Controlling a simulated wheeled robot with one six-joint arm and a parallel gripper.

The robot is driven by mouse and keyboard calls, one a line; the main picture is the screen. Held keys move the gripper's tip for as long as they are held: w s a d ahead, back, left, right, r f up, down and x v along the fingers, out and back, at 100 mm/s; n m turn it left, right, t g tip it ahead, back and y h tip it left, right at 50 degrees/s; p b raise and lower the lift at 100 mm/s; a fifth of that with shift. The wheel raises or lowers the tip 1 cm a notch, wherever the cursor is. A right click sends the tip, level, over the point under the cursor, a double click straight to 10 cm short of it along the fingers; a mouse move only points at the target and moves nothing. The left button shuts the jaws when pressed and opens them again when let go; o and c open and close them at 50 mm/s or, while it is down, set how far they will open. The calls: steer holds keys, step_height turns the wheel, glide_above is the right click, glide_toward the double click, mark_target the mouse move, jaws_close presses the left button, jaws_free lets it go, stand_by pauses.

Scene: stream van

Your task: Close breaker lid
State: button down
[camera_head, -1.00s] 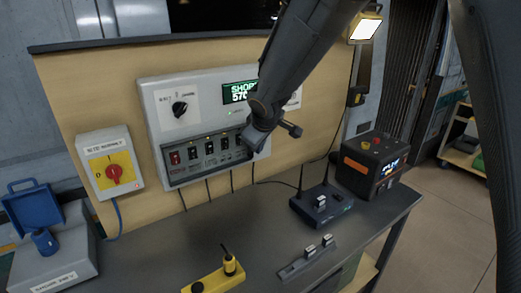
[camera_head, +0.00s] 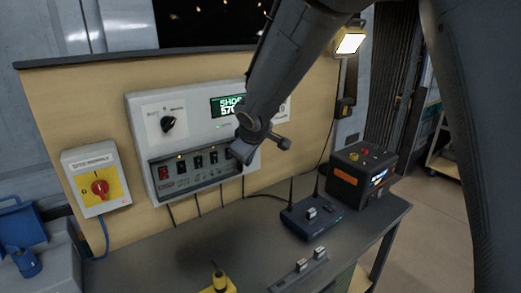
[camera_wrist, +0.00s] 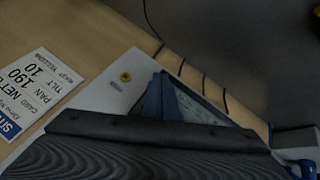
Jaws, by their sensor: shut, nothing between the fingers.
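The grey-white control panel (camera_head: 188,111) is mounted on the wooden backboard. Low on it is the dark breaker section (camera_head: 190,172) with a row of switches, the leftmost red. I cannot clearly make out the breaker lid or its angle. My gripper (camera_head: 240,153) is at the right end of this section, partly covering it; contact is unclear. In the wrist view the blue-grey fingertips (camera_wrist: 165,98) are together with nothing between them, close to the pale panel face (camera_wrist: 100,95). A dark ribbed shape fills the bottom of that view and hides much of the section.
A yellow switch box with a red knob (camera_head: 99,187) is left of the panel. On the grey desk stand a dark radio unit with antennas (camera_head: 318,216), an orange-black box (camera_head: 360,172) and a yellow device (camera_head: 218,282). Cables hang below the panel.

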steer(key=s+d+r, duration=0.4)
steer(key=d+r, duration=0.3)
steer(key=r, duration=0.1)
steer(key=s+d+f+m+g+b, duration=0.1)
steer(key=s+d+f+m+g, duration=0.2)
steer(key=s+d+f, duration=0.6)
steer(key=s+d+f+m+g+h+b, duration=0.1)
steer(key=s+d+f+m+g, duration=0.1)
steer(key=s+d+f+m, duration=0.6)
steer(key=s+d+f, duration=0.1)
steer(key=s, duration=0.5)
steer(key=shift+s+d+f+m+g+h, duration=0.25)
steer(key=shift+d+f+m+g+h, duration=0.05)
steer(key=shift+d+g, duration=0.1)
